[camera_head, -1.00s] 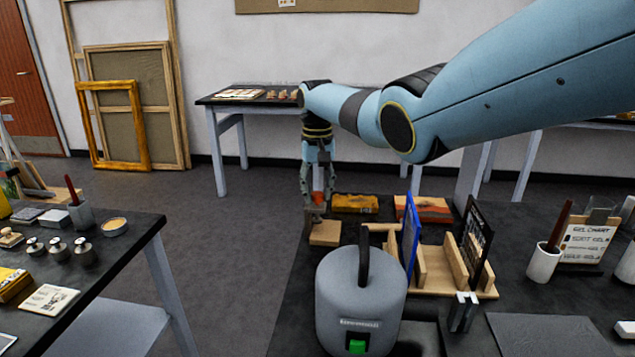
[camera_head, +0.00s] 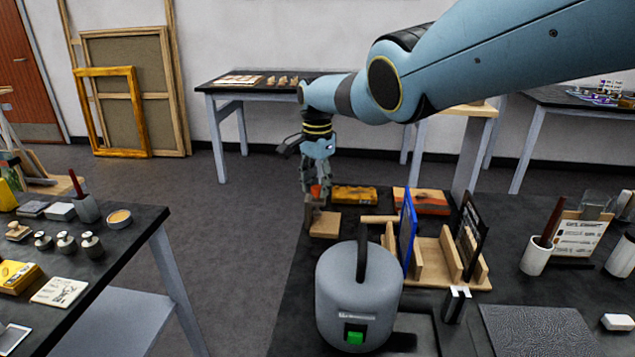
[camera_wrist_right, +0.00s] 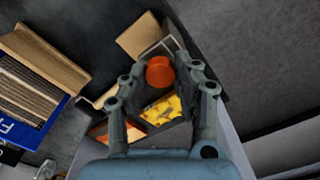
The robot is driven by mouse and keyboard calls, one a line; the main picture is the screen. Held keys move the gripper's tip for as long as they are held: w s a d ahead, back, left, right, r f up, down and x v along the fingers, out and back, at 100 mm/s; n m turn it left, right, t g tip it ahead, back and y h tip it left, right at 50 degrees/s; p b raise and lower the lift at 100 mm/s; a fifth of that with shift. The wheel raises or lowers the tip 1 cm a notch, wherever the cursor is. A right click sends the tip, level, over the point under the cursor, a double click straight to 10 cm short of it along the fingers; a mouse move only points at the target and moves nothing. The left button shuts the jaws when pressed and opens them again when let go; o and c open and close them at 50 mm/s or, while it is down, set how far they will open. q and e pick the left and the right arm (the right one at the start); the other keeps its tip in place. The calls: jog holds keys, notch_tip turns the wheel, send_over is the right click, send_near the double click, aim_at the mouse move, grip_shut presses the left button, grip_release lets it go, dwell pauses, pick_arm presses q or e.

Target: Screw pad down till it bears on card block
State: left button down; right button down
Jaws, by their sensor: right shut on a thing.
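The orange-red knob (camera_head: 316,191) sits at the top of a small grey clamp (camera_head: 311,214) at the table's far left edge. My right gripper (camera_head: 314,188) points down from above and is shut on the knob. In the right wrist view, the knob (camera_wrist_right: 160,71) lies between the two fingers. My left gripper is out of view.
A yellow box (camera_head: 354,195) and an orange box (camera_head: 421,202) lie behind the block. A grey canister (camera_head: 358,300) stands in front, with a wooden rack (camera_head: 433,258) holding upright panels at its right. Open floor lies left of the table edge.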

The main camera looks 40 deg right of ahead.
jog(key=m, duration=0.4)
jog(key=shift+w+r+m, duration=0.1)
jog(key=shift+m, duration=0.2)
jog(key=m, duration=1)
jog(key=shift+m+p, duration=0.3)
jog(key=shift+m, duration=0.1)
jog(key=m, duration=0.4)
jog(key=shift+m, duration=0.4)
jog(key=c, duration=1)
grip_release()
